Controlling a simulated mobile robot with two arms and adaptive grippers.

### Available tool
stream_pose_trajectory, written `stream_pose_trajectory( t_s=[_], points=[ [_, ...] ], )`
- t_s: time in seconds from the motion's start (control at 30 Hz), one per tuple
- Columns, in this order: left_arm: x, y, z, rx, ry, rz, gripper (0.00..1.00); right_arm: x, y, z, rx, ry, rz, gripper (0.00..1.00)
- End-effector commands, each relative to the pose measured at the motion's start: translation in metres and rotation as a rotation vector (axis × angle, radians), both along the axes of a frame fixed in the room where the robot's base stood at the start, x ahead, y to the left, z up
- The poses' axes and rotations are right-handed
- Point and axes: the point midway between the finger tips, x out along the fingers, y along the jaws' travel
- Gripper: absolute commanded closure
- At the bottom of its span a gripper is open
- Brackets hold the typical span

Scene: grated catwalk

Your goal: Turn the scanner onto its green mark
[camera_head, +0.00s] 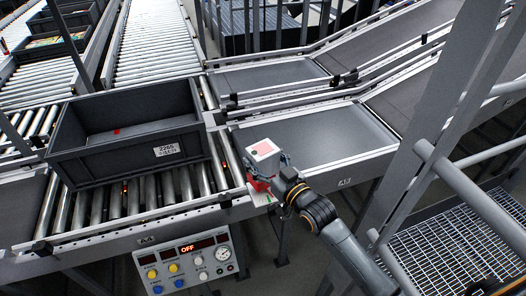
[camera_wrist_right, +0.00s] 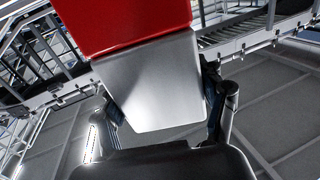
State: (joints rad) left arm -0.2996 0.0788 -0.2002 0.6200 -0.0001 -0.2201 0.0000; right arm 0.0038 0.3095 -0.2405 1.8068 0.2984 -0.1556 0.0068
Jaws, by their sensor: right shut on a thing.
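The scanner (camera_head: 263,151) is a small pale box with a pinkish-red top patch and a red lower part, at the corner of the roller conveyor in the head view. My right gripper (camera_head: 277,168) is shut on it from the right. In the right wrist view the scanner's silver body (camera_wrist_right: 155,85) sits between the two fingers, with its red part (camera_wrist_right: 125,22) beyond. A pale plate (camera_head: 240,207) lies below the scanner at the conveyor's edge, with small coloured marks. I cannot tell for sure how the scanner lines up with the green one. My left gripper is not in view.
A dark grey tote (camera_head: 75,166) with a white label stands on the rollers left of the scanner. A control panel (camera_head: 188,262) with an OFF display hangs below. Belt conveyors (camera_head: 320,135) run behind. A grey post and railing (camera_head: 440,155) stand close to my right arm.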

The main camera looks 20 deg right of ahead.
Motion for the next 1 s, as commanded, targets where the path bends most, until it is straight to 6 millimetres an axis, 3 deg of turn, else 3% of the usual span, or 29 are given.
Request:
stream_pose_trajectory(
  t_s=[0.03,0.3,0.9,0.93,1.0],
  points=[
    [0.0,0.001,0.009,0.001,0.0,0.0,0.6,0.0,0.001,0.006,0.01,-0.002,-0.029,0.6],
    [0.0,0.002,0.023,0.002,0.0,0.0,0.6,0.001,0.001,0.005,0.011,-0.004,-0.174,0.6],
    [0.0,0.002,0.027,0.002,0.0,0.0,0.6,0.0,-0.001,0.003,-0.001,-0.006,-0.266,0.6],
    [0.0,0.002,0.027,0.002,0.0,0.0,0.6,0.0,-0.001,0.003,-0.001,-0.006,-0.266,0.27],
    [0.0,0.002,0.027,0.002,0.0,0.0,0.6,0.001,-0.001,0.003,0.0,-0.006,-0.266,0.12]
  ],
)
